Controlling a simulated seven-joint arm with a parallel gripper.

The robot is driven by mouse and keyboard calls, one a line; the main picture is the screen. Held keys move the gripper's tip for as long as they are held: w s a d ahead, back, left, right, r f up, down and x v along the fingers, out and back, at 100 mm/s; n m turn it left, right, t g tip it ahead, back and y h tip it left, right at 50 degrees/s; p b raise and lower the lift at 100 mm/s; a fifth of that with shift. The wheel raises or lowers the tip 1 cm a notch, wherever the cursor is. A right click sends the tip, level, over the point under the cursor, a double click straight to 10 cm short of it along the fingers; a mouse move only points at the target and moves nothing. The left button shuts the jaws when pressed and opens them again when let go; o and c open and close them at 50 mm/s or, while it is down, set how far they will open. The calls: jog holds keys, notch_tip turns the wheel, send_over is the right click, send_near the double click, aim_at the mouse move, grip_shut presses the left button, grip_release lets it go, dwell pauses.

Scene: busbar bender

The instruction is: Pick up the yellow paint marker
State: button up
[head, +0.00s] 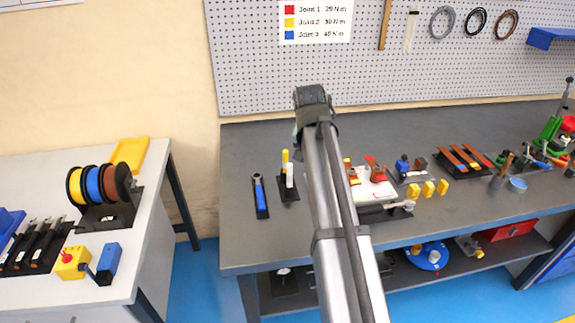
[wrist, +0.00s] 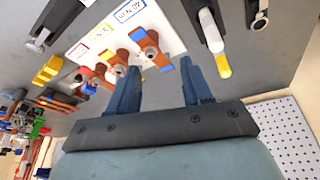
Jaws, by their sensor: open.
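The yellow paint marker (head: 285,156) stands at the black holder (head: 288,192) on the left part of the dark workbench. A white upright piece (head: 290,175) shows right beside it; I cannot tell whether it is a separate marker. In the wrist view, the yellow end (wrist: 222,67) and a white length (wrist: 210,32) line up over the black holder, at upper right. My gripper (wrist: 159,62) is open and empty, its fingers apart. The marker is outside the fingers, to their right in that view. The head view does not show my fingers.
A blue-handled tool (head: 259,192) in a black holder stands left of the marker. A white card (head: 376,190) with red-brown parts lies to the right, also near my fingers in the wrist view (wrist: 103,38). A pegboard (head: 270,70) rises behind. Bare bench lies behind the marker.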

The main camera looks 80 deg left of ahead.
jog(key=n+y, duration=0.1)
jog(key=n, duration=0.1)
send_near(285, 151)
jog(key=shift+g, duration=0.4)
jog(key=shift+w+x, duration=0.2)
jog(key=shift+x, duration=2.9)
jog(key=shift+w+x, duration=0.15)
jog(key=shift+x, duration=2.9)
jog(key=shift+c, duration=0.2)
grip_shut()
